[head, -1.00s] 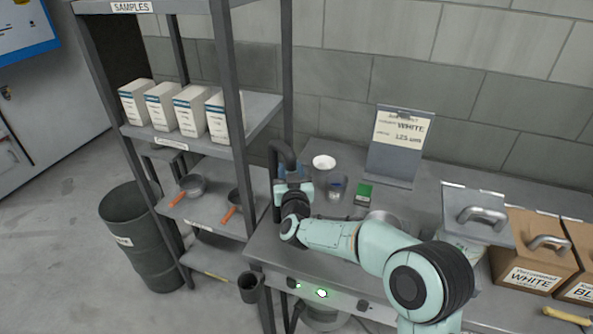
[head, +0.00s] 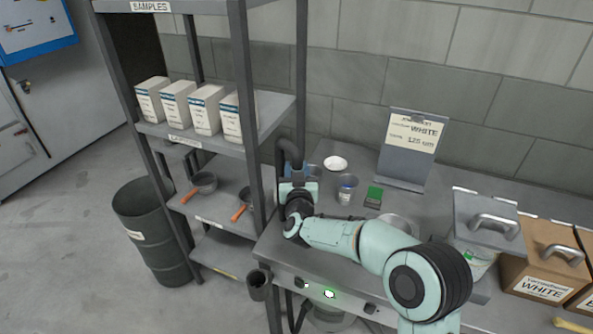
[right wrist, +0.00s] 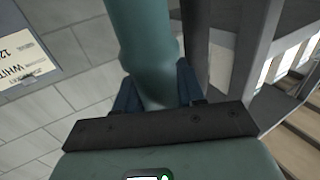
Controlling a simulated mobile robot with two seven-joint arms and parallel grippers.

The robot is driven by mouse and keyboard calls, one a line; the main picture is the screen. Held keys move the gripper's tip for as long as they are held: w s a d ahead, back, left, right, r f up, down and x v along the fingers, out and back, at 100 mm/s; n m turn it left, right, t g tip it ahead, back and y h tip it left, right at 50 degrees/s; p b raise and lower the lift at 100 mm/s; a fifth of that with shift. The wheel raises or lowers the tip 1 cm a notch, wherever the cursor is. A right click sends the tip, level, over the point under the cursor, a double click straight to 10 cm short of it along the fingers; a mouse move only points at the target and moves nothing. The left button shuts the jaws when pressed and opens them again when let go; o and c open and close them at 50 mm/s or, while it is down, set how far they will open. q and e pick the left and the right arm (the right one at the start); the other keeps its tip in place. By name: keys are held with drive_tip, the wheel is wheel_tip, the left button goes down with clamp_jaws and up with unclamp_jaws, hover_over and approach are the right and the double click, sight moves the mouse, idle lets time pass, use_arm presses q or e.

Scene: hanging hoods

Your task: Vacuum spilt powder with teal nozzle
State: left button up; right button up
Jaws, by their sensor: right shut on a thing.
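My right gripper (head: 298,182) is at the left end of the workbench, close to the shelf post. In the right wrist view my right gripper (right wrist: 157,88) has its two blue fingers closed on either side of a teal tube, the nozzle (right wrist: 142,40). A dark hose (head: 289,152) arches above the gripper in the head view; a dark pipe also shows beside the nozzle in the right wrist view (right wrist: 195,45). The nozzle's mouth is hidden. No spilt powder can be made out. My left gripper is in no view.
A white dish (head: 336,163), a small cup (head: 347,190) and a green-topped block (head: 374,197) stand right of my gripper. Behind them is a sign stand (head: 402,170). Lidded bins (head: 545,262) fill the bench's right. The shelf rack (head: 247,110) closely borders the left.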

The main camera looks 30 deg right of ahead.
drive_tip(key=d+b, duration=0.2)
drive_tip(key=d, duration=0.4)
drive_tip(key=shift+s+d, duration=0.25)
idle(0.5)
drive_tip(key=shift+r, duration=0.1)
idle(0.4)
drive_tip(key=s+d+b, duration=0.3)
drive_tip(key=shift+s, duration=0.25)
idle(0.4)
idle(0.5)
